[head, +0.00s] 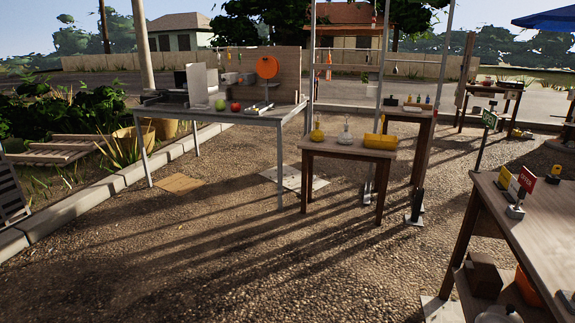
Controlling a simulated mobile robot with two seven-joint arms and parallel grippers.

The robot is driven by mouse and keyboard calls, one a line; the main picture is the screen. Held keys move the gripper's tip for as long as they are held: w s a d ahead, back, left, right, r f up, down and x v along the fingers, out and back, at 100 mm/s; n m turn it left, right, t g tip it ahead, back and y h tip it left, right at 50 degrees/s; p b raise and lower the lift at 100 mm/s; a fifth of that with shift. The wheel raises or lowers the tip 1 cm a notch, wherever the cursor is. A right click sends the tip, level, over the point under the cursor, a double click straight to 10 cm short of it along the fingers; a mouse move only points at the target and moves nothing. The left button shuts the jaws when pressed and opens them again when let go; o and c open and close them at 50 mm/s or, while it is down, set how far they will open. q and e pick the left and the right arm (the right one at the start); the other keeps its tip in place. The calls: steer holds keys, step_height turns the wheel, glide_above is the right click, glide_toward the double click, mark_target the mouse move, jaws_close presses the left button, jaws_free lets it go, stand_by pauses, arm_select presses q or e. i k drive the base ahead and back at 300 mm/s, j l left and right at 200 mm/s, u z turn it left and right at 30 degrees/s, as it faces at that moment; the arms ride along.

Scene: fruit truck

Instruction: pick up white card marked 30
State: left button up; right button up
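Several small cards stand in holders on the wooden table (545,228) at the right. One is a yellow card (505,177), one is a white card (514,188) and one is a red card (526,179) with pale writing. The white card is between the other two and partly overlapped. It is too small to read, so I cannot tell whether it is marked 30. Neither of my grippers is in the head view.
A small wooden table (348,149) with yellow items stands mid-scene. A long grey table (222,116) with a green apple (220,104) and a red apple (236,107) is at the left. Open gravel (240,245) lies in front. A thin post sign (489,119) stands behind the right table.

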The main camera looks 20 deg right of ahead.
mark_target(512, 196)
steer(key=i+l+z, duration=0.1)
steer(key=i+z, duration=0.35)
steer(key=i+j+z, duration=0.1)
steer(key=i+z, duration=0.35)
steer(key=i, duration=0.2)
steer(key=i+z, duration=0.15)
steer(key=i, duration=0.5)
steer(key=i+j+z, duration=0.2)
steer(key=i, duration=0.5)
steer(key=l, duration=0.1)
